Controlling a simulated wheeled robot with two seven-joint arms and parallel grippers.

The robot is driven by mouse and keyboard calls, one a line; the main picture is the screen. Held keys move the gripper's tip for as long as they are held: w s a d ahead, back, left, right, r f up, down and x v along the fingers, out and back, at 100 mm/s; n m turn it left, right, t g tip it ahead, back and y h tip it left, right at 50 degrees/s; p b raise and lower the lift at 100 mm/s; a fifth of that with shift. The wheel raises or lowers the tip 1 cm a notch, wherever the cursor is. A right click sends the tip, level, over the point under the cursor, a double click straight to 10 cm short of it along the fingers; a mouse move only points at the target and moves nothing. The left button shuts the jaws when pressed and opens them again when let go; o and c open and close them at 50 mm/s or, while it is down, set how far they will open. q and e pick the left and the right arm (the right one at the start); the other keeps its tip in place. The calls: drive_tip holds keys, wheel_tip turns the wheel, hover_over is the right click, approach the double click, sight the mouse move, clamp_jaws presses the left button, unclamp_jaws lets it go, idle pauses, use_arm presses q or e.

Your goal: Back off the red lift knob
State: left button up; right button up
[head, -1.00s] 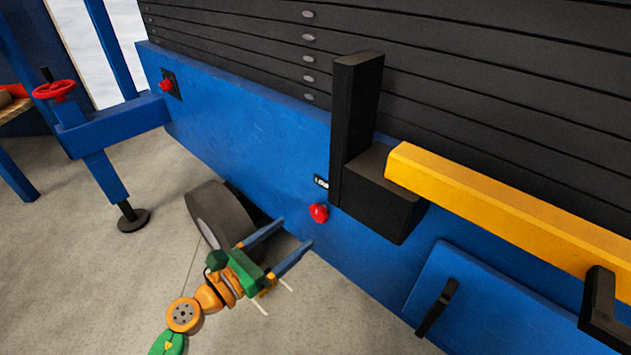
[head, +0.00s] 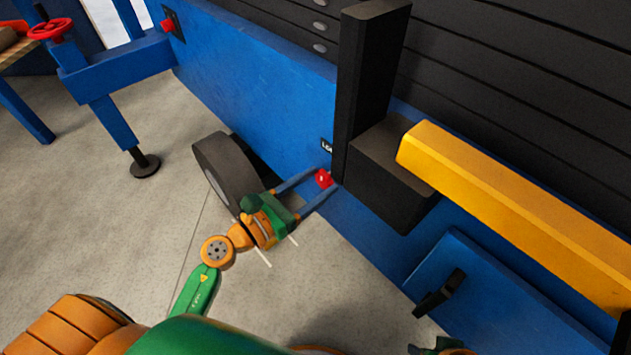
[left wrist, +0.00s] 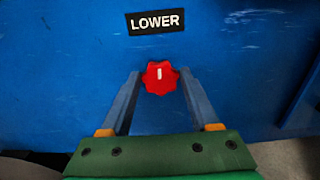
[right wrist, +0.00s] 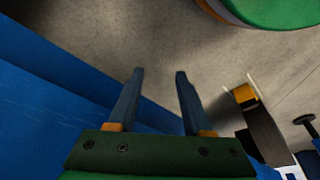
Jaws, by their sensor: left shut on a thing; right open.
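The red lift knob (head: 323,179) is a small lobed knob on the blue side panel, below a black label that reads LOWER (left wrist: 156,21). It also shows in the left wrist view (left wrist: 160,77), with a short white mark pointing upright. My left gripper (head: 328,180) has its two blue fingers on either side of the knob and is shut on it. The knob's back and stem are hidden. My right gripper (right wrist: 160,72) is open and empty in the right wrist view, with grey floor and blue panel behind its fingers.
A black post and block (head: 385,165) with a yellow beam (head: 520,205) stand out just right of the knob. A dark wheel (head: 226,170) is to its left. Another red knob (head: 167,25) and a blue support leg (head: 113,118) with a red handwheel (head: 49,29) are at upper left.

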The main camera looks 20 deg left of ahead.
use_arm(q)
drive_tip(key=c, duration=0.3)
drive_tip(key=shift+c, duration=0.2)
